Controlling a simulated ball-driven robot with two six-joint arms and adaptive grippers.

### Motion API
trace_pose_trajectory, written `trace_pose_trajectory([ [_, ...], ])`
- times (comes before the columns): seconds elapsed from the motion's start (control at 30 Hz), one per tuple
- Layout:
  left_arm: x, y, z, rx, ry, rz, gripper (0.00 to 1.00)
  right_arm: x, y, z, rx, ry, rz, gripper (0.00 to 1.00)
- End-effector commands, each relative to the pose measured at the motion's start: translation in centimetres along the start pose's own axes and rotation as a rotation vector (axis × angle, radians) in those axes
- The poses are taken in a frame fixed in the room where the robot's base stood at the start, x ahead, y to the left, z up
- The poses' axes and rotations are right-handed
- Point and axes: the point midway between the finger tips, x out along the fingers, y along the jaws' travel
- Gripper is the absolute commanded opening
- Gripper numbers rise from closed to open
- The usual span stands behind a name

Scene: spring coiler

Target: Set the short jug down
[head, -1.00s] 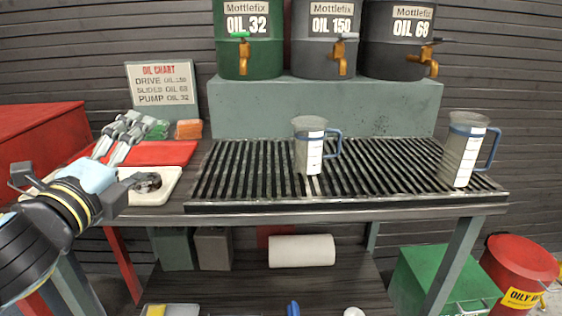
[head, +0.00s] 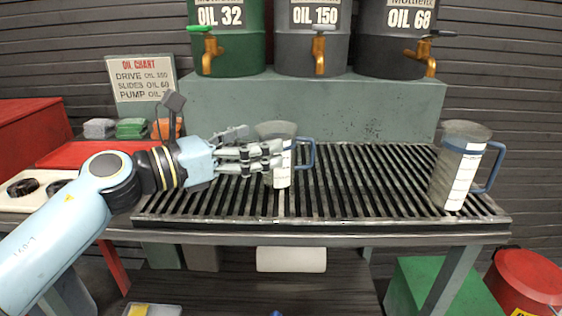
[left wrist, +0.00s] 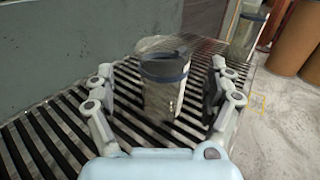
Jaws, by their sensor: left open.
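The short jug (head: 281,178), greyish and clear with a white label, blue band and blue handle, stands upright on the slatted rack. In the left wrist view the short jug (left wrist: 163,95) stands between the two spread finger sides, apart from them. My left gripper (head: 274,156) is open at the jug, its fingers reaching it from the left in the head view and hiding part of its left side. The left gripper also shows in the left wrist view (left wrist: 164,72). My right gripper is out of view.
A taller jug (head: 459,170) stands at the rack's right end. Oil drums with brass taps sit on a grey-green block (head: 310,110) behind the rack (head: 365,185). A red mat and coloured cloths lie at left. The rack is clear between the jugs.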

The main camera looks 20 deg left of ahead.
Motion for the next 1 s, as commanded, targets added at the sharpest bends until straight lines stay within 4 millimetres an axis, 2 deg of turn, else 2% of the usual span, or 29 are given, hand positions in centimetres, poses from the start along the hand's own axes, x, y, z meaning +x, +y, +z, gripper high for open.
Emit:
trace_pose_trajectory([
  [0.1, 2.0, -0.5, -0.6, -0.006, -0.005, 0.001, 0.87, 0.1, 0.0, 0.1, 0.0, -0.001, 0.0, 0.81],
  [0.23, 3.7, -0.5, -0.6, -0.003, -0.004, 0.001, 0.87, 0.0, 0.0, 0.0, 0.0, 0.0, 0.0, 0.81],
  [0.53, 4.2, -0.5, -0.6, -0.002, -0.001, 0.0, 0.87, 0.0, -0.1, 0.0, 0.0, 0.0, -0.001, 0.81],
  [1.0, 4.2, -0.5, -0.6, -0.002, -0.001, 0.001, 0.26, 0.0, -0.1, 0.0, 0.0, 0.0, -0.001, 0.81],
])
